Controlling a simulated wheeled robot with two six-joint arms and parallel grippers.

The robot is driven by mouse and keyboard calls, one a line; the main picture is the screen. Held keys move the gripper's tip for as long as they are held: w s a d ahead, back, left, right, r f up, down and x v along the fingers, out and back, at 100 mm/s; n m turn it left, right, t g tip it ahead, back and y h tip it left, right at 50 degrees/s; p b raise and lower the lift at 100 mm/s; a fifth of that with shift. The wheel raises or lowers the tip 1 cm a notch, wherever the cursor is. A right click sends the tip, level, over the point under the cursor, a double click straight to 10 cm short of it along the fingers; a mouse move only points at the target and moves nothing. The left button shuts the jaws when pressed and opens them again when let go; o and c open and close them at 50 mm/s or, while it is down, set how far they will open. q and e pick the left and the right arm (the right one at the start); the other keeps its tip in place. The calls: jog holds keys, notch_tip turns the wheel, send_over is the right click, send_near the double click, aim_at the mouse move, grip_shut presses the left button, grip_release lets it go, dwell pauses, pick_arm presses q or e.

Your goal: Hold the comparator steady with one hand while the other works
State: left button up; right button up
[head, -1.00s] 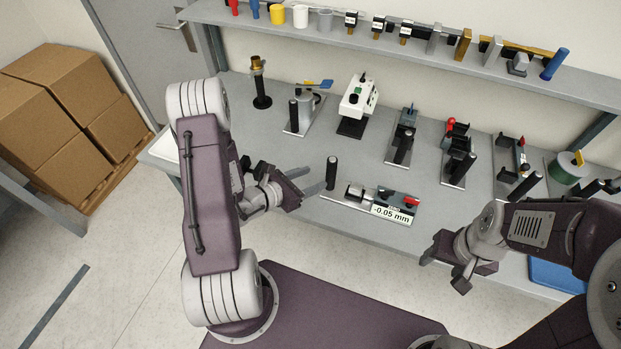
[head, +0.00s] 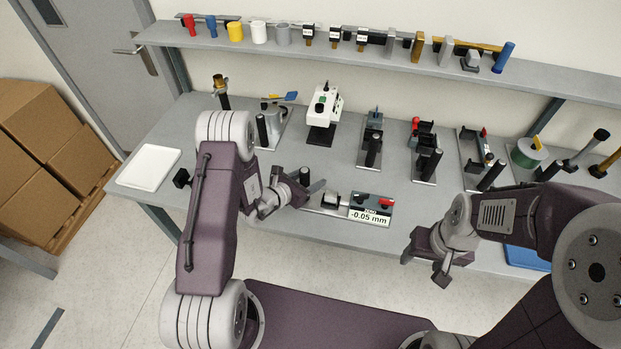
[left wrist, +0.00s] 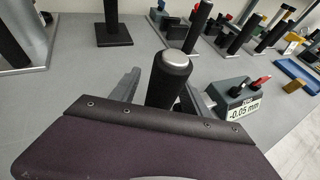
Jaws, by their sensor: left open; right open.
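The comparator (head: 352,205) lies near the front edge of the bench, with a display reading -0.05 mm, a red knob and a black upright handle (head: 304,175) at its left end. My left gripper (head: 309,187) is open at this handle. In the left wrist view the handle (left wrist: 169,78) stands between the open fingers, with gaps that look clear on both sides; the handle's lower part is hidden. The display block (left wrist: 240,99) is to its right. My right gripper (head: 421,267) is open and empty, in front of the bench edge and right of the comparator.
Several handled fixtures stand in a row behind the comparator, including a white-topped device (head: 324,106) and a green roll (head: 528,153). A white tray (head: 150,167) lies at the left. A shelf (head: 270,58) runs above. A blue tray (head: 527,256) sits at the right.

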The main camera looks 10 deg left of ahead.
pick_arm(q)
grip_shut()
dwell(2.7)
